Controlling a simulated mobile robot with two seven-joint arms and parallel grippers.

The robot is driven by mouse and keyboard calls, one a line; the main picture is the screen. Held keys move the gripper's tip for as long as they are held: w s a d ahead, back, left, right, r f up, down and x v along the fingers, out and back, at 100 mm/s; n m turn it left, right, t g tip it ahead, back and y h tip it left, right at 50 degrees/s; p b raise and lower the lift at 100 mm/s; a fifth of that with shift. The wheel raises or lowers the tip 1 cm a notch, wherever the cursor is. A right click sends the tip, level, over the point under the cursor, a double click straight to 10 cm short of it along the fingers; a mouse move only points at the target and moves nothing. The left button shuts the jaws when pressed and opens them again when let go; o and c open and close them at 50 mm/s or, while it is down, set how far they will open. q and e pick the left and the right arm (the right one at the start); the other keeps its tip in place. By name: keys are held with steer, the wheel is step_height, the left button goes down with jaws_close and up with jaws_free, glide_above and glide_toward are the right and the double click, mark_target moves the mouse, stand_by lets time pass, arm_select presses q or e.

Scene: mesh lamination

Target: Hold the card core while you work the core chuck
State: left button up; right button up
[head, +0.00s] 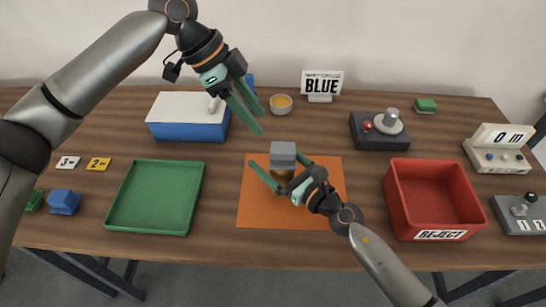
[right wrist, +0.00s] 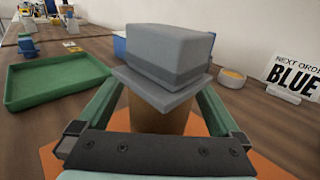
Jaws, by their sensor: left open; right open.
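The card core (head: 281,182) is a brown upright cylinder on an orange mat (head: 328,215). A grey block on a flat plate, which looks like the core chuck (head: 283,152), sits on top of it. In the right wrist view the chuck (right wrist: 168,55) covers the top of the core (right wrist: 160,115). My right gripper (head: 274,160) is open, with one finger on each side of the core; I cannot tell whether they touch it. My left gripper (head: 259,123) is open and empty, in the air behind and left of the chuck.
A green tray (head: 157,223) lies left of the mat, a red reject bin (head: 430,165) right. Behind stand a blue-and-white box (head: 185,132), a small bowl (head: 281,101), a BLUE sign (head: 321,84) and a dark device with a knob (head: 365,142).

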jaws_close()
stand_by(1.4)
stand_by(1.0)
